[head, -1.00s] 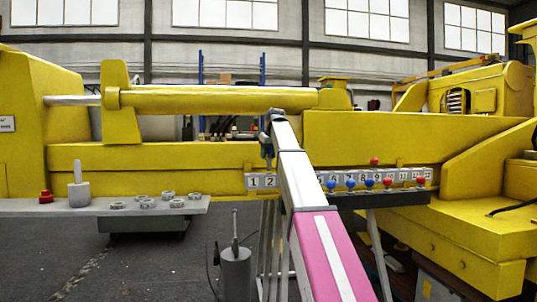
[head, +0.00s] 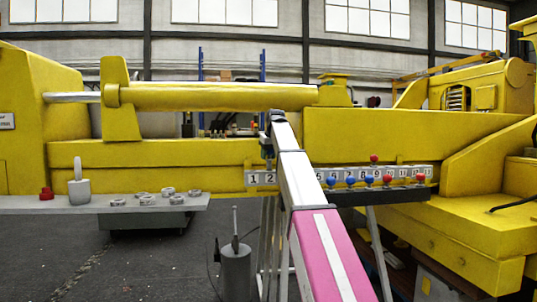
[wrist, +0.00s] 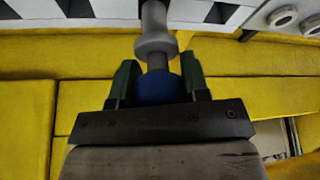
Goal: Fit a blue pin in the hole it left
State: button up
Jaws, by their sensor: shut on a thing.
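My gripper (wrist: 155,85) is shut on the blue head of a pin (wrist: 157,88) in the wrist view. The pin's grey collared shaft points away from me, toward a pale strip with dark marks (wrist: 95,12). The shaft's far end leaves the top of the picture, so I cannot tell whether it is in a hole. In the head view my arm covers part of the numbered strip (head: 262,179), and the held pin cannot be made out. One red pin (head: 374,159) sits higher.
The yellow boom (head: 210,155) runs behind the strip. A grey shelf (head: 100,206) at left holds several metal rings (head: 147,199), a red part (head: 46,193) and a grey handled cylinder (head: 79,188). A grey canister (head: 236,268) stands on the floor below.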

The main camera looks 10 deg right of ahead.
aim_at(269, 159)
jog(key=shift+f, duration=1.75)
jog(key=shift+f, duration=0.2)
jog(key=o, duration=1.1)
jog(key=shift+o, duration=0.2)
jog(key=v, duration=1)
jog(key=shift+s+r, duration=0.2)
jog(key=shift+r, duration=0.15)
